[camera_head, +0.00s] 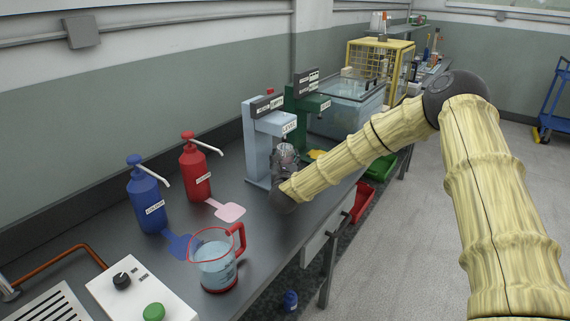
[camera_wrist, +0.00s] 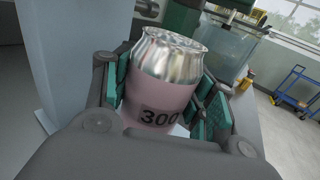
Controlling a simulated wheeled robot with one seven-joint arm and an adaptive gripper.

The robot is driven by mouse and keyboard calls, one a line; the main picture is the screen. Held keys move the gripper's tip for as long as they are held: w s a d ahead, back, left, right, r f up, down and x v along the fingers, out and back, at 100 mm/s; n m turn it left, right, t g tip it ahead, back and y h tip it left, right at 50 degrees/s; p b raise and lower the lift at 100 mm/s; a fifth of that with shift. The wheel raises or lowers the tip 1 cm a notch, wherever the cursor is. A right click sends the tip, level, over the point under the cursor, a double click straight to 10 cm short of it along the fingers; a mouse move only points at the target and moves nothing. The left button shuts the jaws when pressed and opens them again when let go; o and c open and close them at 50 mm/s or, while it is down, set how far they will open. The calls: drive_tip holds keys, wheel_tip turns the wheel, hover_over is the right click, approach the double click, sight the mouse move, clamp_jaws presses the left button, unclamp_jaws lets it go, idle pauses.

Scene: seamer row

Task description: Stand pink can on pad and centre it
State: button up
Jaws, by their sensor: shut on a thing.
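A pink can (camera_wrist: 160,98) with a bare silver top and the label 300 stands nearly upright between the teal finger pads of my gripper (camera_wrist: 163,88), which is shut on it. In the head view my gripper (camera_head: 286,158) is in front of the pale blue seamer (camera_head: 258,145), and my arm hides most of it and the can. A pale surface shows below the can in the wrist view; I cannot tell whether the can touches it. The pad under the seamer head is not clearly visible.
A green seamer (camera_head: 300,104) and a clear tank (camera_head: 348,105) stand behind. Red (camera_head: 194,168) and blue (camera_head: 147,195) pump bottles and a clear jug (camera_head: 214,262) with a red handle stand nearer. A red bin (camera_head: 361,202) is below the bench edge.

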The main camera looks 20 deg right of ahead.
drive_tip(key=shift+f, duration=1.05)
drive_tip(key=shift+f, duration=0.2)
drive_tip(key=o, duration=1.3)
drive_tip(key=shift+o, duration=0.2)
drive_tip(key=shift+r, duration=0.1)
drive_tip(key=shift+r, duration=0.2)
drive_tip(key=b+v, duration=0.1)
drive_tip(key=v, duration=1.1)
drive_tip(key=shift+f, duration=0.1)
